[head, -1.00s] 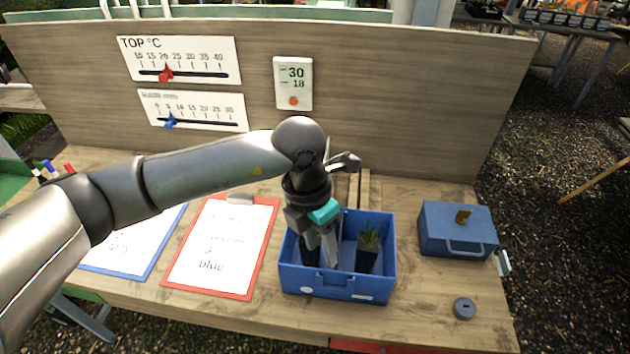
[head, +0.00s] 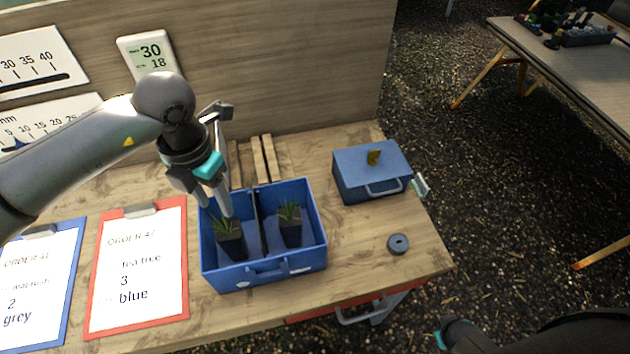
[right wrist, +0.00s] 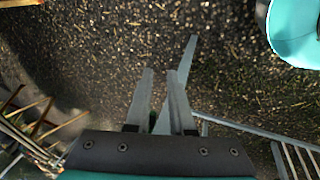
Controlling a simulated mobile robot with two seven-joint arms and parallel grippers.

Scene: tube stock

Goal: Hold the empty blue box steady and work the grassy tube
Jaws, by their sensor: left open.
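The blue box (head: 262,268) is an open crate on the bench with a dark divider; it is not empty. A dark tube with a grassy plant (head: 231,243) stands in its left compartment, slightly tilted. A similar grassy tube (head: 290,230) stands in the right compartment. My left gripper (head: 222,208) is open, pointing down just over the left plant; whether it touches the leaves I cannot tell. My right gripper (right wrist: 160,72) is open and empty over the dark gravel floor in the right wrist view, away from the crate.
A closed blue case (head: 365,172) with a handle and a dark round ring (head: 398,244) lie right of the crate. Clipboards with red (head: 186,270) and blue (head: 75,290) borders lie left. Wooden slats (head: 265,160) lie behind the crate, before the back panel.

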